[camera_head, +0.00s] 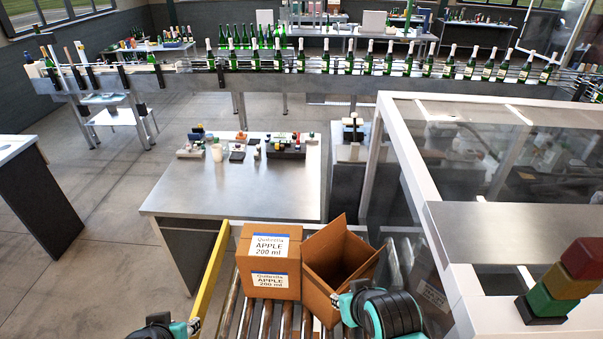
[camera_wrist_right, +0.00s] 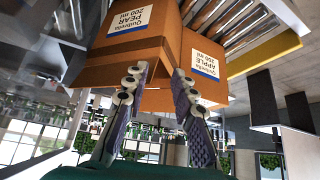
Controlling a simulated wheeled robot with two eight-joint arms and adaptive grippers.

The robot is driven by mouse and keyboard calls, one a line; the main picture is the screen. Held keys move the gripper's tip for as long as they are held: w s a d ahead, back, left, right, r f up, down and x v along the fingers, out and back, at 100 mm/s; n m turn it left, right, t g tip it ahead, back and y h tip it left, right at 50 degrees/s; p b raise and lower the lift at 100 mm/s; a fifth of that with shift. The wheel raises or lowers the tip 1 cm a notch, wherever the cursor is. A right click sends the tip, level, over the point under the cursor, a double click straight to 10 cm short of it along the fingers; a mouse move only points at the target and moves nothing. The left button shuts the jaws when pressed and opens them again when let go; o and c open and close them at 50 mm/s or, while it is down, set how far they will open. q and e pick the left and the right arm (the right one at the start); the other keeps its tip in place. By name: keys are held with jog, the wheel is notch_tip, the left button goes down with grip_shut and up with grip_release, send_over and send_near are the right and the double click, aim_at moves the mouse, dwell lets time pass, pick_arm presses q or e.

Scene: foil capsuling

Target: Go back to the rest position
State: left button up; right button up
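My right gripper (camera_wrist_right: 159,76) shows two fingers spread apart in the right wrist view, with brown cardboard behind them. Nothing is clearly held; contact with the cardboard cannot be judged. In the head view it is at the near side of an open brown box (camera_head: 324,281), its fingers small and partly hidden. A closed brown box labelled APPLE 200 ml (camera_head: 270,281) stands beside it on the left. The wrist view shows a PEAR label (camera_wrist_right: 138,20) and an APPLE label (camera_wrist_right: 205,62). My left gripper (camera_head: 194,326) is at the bottom edge, mostly cut off.
Both boxes sit on a roller conveyor (camera_head: 266,318) with a yellow side rail (camera_head: 212,272). A metal table (camera_head: 235,190) lies beyond. A framed glass enclosure (camera_head: 436,225) and a stacked signal light (camera_head: 562,283) stand at right. Bottles line a conveyor (camera_head: 330,82) at the back.

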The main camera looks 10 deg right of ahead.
notch_tip(320, 180, down, 22)
jog(key=b, duration=2.1)
